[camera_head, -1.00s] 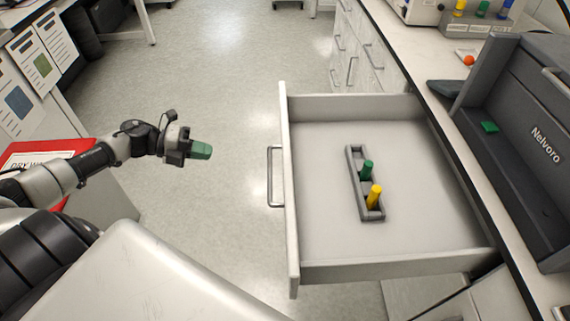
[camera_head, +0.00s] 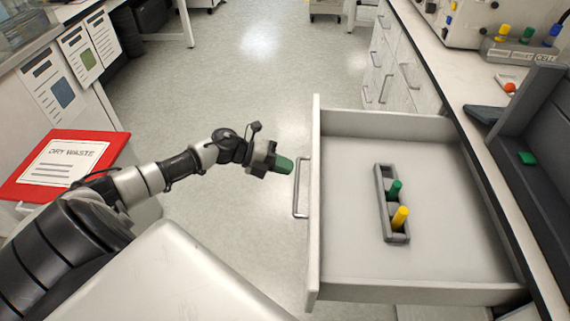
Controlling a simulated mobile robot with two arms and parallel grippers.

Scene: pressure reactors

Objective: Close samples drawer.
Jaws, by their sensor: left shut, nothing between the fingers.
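The samples drawer (camera_head: 345,292) is pulled out from the bench on the right, with its white front panel facing left. Its grey bar handle (camera_head: 300,188) is on that front. Inside lies a grey rack (camera_head: 380,184) with a green vial (camera_head: 395,190) and a yellow vial (camera_head: 400,217). My left gripper (camera_head: 285,165) is shut, with green fingertips, just left of the handle's upper end. I cannot tell whether it touches the handle. My right gripper is not in view.
The benchtop (camera_head: 455,70) runs along the right with a dark grey device (camera_head: 545,150) and a vial rack (camera_head: 510,50). The floor (camera_head: 240,90) beyond the drawer is clear.

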